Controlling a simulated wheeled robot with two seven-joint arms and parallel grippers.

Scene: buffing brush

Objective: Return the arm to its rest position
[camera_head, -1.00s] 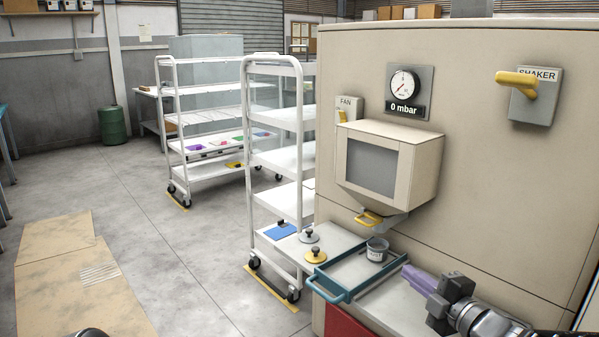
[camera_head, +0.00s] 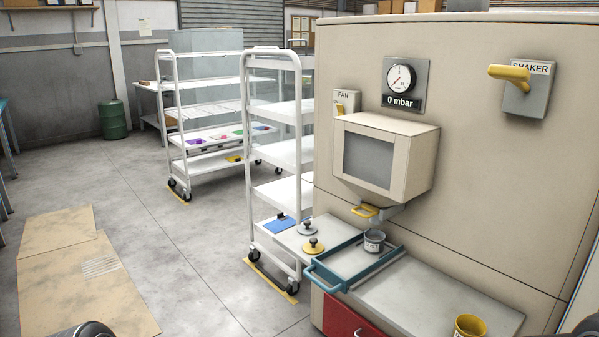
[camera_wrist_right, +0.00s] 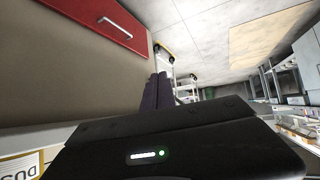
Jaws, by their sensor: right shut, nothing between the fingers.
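My right gripper (camera_wrist_right: 157,92) shows in the right wrist view as two dark purple fingers close together, with nothing between them. Past it in that view are the red drawer front (camera_wrist_right: 95,22) and the floor. In the head view the right gripper is out of the picture, and only a dark piece of my arm shows at the lower right edge. My left gripper is not in view; a dark rounded part of mine shows at the lower left.
A beige cabinet (camera_head: 460,170) stands right, with a work ledge (camera_head: 430,298) below.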

